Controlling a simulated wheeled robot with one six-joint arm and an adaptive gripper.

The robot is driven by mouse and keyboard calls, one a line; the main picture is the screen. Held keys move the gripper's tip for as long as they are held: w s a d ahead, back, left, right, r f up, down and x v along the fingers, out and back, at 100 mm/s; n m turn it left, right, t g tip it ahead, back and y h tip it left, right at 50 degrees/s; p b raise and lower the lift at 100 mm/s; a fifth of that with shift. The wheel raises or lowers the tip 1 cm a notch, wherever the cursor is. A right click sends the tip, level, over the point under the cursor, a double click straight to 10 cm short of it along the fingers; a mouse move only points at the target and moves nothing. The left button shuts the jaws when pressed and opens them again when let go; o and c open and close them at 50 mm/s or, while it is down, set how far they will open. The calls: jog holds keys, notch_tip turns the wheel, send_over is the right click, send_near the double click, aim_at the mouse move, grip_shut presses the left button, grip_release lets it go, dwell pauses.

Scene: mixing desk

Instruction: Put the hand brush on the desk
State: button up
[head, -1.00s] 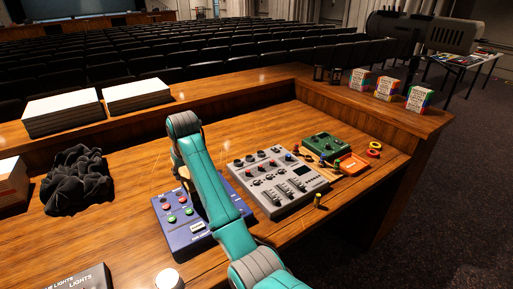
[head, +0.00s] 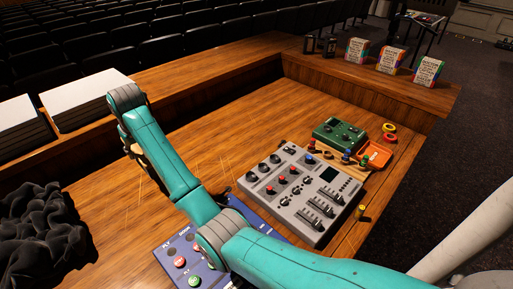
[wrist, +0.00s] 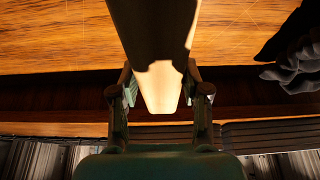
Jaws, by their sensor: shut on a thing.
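In the wrist view my gripper (wrist: 160,86) is shut on a long thing that I take to be the hand brush (wrist: 153,30). Its near end is pale and tapers between the fingers; the part beyond is dark and broad, running out of the top of the picture. Bristles cannot be made out. The wooden desk (head: 225,115) lies behind it, and whether the brush touches the desk cannot be told. In the head view my arm reaches over the desk's left part; its links hide the gripper and the brush.
A grey mixer (head: 290,190), a blue control box (head: 178,262), a green box (head: 340,136) and an orange tray (head: 376,154) stand on the desk. A dark crumpled cloth (head: 40,235) lies left. White-topped stacks (head: 85,97) and colourful boxes (head: 390,58) sit on the raised ledge. Bare wood lies behind the mixer.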

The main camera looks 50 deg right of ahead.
dwell(0.3)
jog(key=shift+f, duration=4.95)
jog(key=shift+s+f, duration=0.1)
jog(key=o, duration=1.2)
jog(key=shift+o, duration=0.2)
jog(key=v, duration=1.2)
